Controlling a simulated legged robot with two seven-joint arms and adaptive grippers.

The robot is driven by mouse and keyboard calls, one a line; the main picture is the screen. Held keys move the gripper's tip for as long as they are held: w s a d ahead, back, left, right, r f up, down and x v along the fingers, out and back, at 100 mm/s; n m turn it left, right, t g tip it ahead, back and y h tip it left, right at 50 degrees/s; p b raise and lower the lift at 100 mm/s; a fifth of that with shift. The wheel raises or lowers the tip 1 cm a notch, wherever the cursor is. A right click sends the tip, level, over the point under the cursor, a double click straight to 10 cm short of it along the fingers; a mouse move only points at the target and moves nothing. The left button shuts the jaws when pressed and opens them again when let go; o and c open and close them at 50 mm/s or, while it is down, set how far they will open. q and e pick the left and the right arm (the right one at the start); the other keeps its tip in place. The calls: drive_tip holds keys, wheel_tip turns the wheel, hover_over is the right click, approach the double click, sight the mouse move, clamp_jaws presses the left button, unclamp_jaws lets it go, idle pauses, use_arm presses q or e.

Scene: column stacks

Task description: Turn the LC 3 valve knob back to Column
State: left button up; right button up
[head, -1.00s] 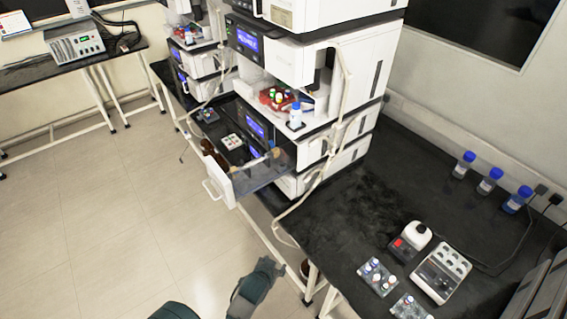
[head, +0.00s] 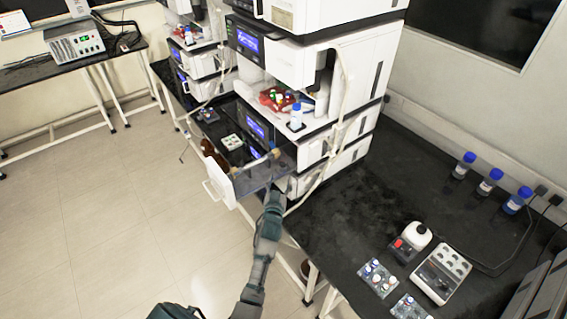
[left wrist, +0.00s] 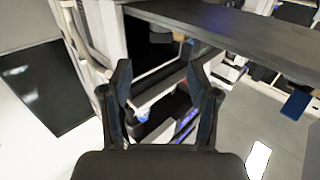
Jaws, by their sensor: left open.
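My left gripper (head: 275,192) is at the stack's lower front, by the right end of the open drawer. Its fingertips are too small in the head view to tell whether they touch anything. In the left wrist view the left gripper (left wrist: 160,78) is open, its two dark fingers spread, with nothing seen between them. My right gripper is not in view.
The black bench (head: 340,215) holds a red-and-white device (head: 410,242), a white rack device (head: 441,274), small vial trays (head: 378,278) and blue-capped bottles (head: 490,181). A pale tube (head: 318,188) hangs down the stack's front corner. The floor at left is clear.

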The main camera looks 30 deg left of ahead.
sight(282, 164)
use_arm(q)
drive_tip(key=x, duration=0.8)
drive_tip(key=shift+w+a, duration=0.35)
drive_tip(key=shift+w, duration=0.4)
clamp_jaws()
drive_tip(key=m+h+p, duration=0.1)
drive_tip(key=p, duration=0.1)
drive_tip(key=m+t+h+p, duration=0.1)
drive_tip(key=h+p, duration=0.1)
drive_tip(key=p, duration=0.1)
drive_tip(key=shift+a+r+m+h, duration=0.1)
drive_tip(key=shift+r+m+h, duration=0.2)
drive_tip(key=shift+r, duration=0.05)
drive_tip(key=shift+w+f+m+h, duration=0.1)
drive_tip(key=shift+f+m+h, duration=0.1)
drive_tip(key=shift+m+h, duration=0.65)
drive_tip(key=shift+f+h, duration=0.15)
drive_tip(key=shift+h, duration=0.6)
